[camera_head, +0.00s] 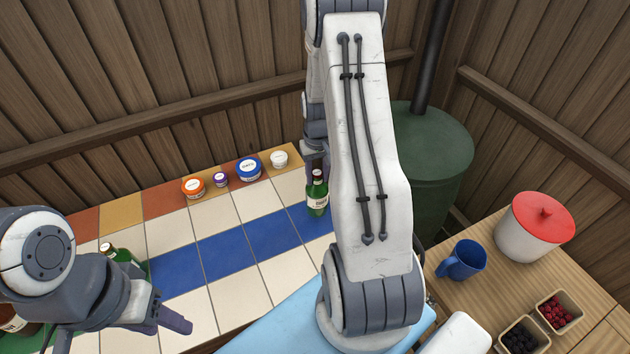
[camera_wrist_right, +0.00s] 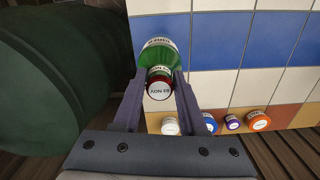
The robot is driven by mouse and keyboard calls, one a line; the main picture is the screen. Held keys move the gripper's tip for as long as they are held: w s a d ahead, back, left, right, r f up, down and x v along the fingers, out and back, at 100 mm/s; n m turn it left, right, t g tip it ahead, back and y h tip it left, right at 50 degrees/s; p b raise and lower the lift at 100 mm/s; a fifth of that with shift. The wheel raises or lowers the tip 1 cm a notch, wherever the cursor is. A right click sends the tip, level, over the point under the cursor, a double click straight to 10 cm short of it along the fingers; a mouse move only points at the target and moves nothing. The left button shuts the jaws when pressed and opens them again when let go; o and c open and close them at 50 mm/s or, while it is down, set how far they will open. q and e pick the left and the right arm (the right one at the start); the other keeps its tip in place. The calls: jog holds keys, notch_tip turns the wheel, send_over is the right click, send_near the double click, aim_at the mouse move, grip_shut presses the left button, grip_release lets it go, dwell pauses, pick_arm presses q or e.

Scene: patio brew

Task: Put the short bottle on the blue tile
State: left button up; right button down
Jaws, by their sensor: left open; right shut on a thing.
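A green bottle (camera_head: 317,194) with a pale label and a red-edged cap stands upright at the right end of the tiled counter. My right gripper (camera_wrist_right: 160,78) is shut on its neck; my right arm covers much of this area in the head view. In the right wrist view the bottle (camera_wrist_right: 153,52) overlaps the edge between blue and white tiles; contact with the surface cannot be told. The blue tiles (camera_head: 223,251) form a row across the counter. My left gripper (camera_head: 182,322) is open and empty at the front left. Another green bottle (camera_head: 108,249) is partly hidden behind it.
Several small tubs, including an orange one (camera_head: 193,188) and a blue one (camera_head: 248,168), line the counter's back. At right, a wooden table (camera_head: 485,255) holds a blue mug (camera_head: 462,260), a red-lidded pot (camera_head: 535,228) and berry boxes (camera_head: 558,311). A green barrel (camera_head: 432,150) stands behind.

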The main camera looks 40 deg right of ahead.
aim_at(317, 193)
jog(key=shift+w+f, duration=0.35)
jog(key=shift+w, duration=0.15)
notch_tip(317, 193, down, 3)
jog(key=shift+r+p, duration=0.1)
jog(key=shift+p, duration=0.6)
jog(key=shift+f, duration=0.55)
jog(key=shift+f, duration=0.2)
jog(key=shift+c, duration=2.3)
grip_release()
jog(key=shift+r, duration=0.15)
